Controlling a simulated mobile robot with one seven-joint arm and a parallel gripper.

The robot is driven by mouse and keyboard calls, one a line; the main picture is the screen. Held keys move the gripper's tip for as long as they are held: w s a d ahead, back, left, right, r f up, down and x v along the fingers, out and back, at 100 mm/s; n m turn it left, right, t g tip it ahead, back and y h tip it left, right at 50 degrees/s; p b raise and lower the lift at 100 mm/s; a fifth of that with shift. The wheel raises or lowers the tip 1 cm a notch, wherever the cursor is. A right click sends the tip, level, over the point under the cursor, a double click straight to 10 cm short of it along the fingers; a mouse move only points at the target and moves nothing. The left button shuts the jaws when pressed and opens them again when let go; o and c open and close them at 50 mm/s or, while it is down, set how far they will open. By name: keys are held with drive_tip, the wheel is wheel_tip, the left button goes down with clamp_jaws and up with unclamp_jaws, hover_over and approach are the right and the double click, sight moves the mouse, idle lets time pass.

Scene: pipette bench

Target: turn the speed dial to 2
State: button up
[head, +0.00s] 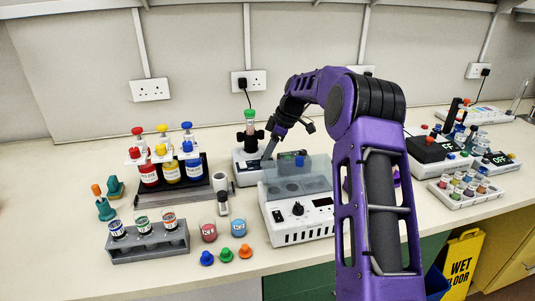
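A white box-shaped device (291,237) stands in the middle of the bench. Its sloped front has a black knob (298,209), a small dark display and a clear lid behind. Behind it to the left is a smaller white device (241,175) with a dark top, bearing a green-capped tube (250,116). I cannot read a speed scale on either device. My gripper (265,161) points down at the right side of the smaller device, close to its top. Its fingertips are small, and any dial there is hidden or too small to make out.
Left are a rack of red, yellow and blue bottles (171,171), a grey vial rack (148,243), small beakers (209,232) and coloured stoppers (226,254). Right, beyond my arm, are other instruments (438,149) and a tray of coloured vials (465,188).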

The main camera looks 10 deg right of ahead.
drive_tip(key=shift+o, duration=1.1)
drive_tip(key=shift+r, duration=0.15)
drive_tip(key=p+v, duration=0.2)
drive_tip(key=v, duration=1.5)
drive_tip(key=shift+d, duration=0.15)
drive_tip(key=shift+s, duration=0.1)
